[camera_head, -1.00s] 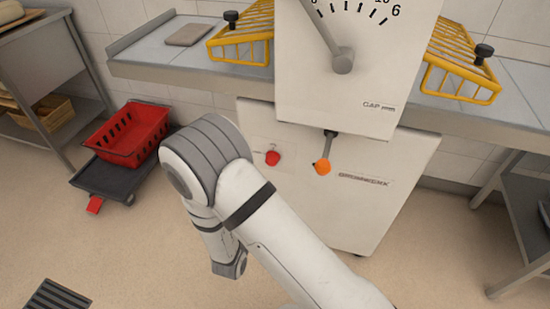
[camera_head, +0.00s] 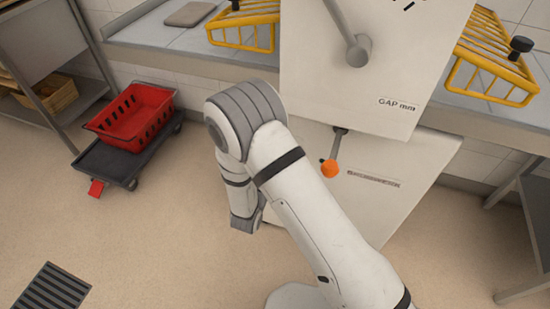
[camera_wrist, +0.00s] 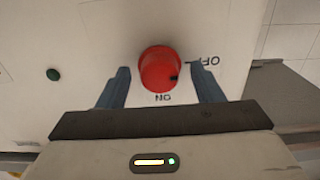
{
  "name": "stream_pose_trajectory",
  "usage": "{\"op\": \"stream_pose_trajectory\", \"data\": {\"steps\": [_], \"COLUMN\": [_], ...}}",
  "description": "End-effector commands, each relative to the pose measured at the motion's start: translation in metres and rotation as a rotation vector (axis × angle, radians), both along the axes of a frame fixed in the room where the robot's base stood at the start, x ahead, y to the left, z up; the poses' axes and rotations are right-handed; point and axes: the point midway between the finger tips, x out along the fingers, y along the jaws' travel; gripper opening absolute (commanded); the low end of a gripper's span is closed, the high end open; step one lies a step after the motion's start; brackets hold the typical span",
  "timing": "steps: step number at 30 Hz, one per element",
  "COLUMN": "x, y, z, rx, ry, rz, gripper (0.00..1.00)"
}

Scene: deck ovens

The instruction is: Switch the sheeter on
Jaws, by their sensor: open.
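The sheeter (camera_head: 420,62) is a white machine in the middle of the head view. In the wrist view its red rotary knob (camera_wrist: 158,68) sits on the white front panel, with upside-down ON and OFF labels beside it. A small black mark shows on the knob's lower right; I cannot tell exactly which label it points to. My gripper (camera_wrist: 163,74) is open, with one blue-grey finger on each side of the knob. I cannot tell whether the fingers touch it. In the head view my arm hides the knob and my gripper.
A dark green button (camera_wrist: 53,74) is left of the knob in the wrist view. An orange-tipped lever (camera_head: 330,168) hangs below the sheeter's upper housing. Yellow wire guards (camera_head: 243,20) flank it. A red crate (camera_head: 150,119) sits on a dark dolly (camera_head: 108,163) at left. The floor between is clear.

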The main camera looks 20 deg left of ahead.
Motion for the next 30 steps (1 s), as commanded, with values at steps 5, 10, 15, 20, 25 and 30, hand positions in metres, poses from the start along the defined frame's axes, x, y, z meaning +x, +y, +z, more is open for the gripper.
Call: {"op": "stream_pose_trajectory", "data": {"steps": [5, 10, 15, 20, 25, 30], "x": [0.0039, 0.0037, 0.0037, 0.0038, 0.0039, 0.0040], "y": [-0.0007, -0.0009, -0.0012, -0.0014, -0.0015, -0.0017], "z": [0.0003, 0.0002, 0.0001, 0.0001, 0.0000, -0.0005], "rx": [0.000, 0.000, -0.001, -0.001, -0.001, 0.007], "ry": [0.000, 0.000, 0.000, 0.000, 0.000, -0.001], "rz": [-0.001, -0.001, -0.002, -0.002, -0.002, -0.003], "gripper": [0.60, 0.57, 0.43, 0.30, 0.16, 0.15]}}
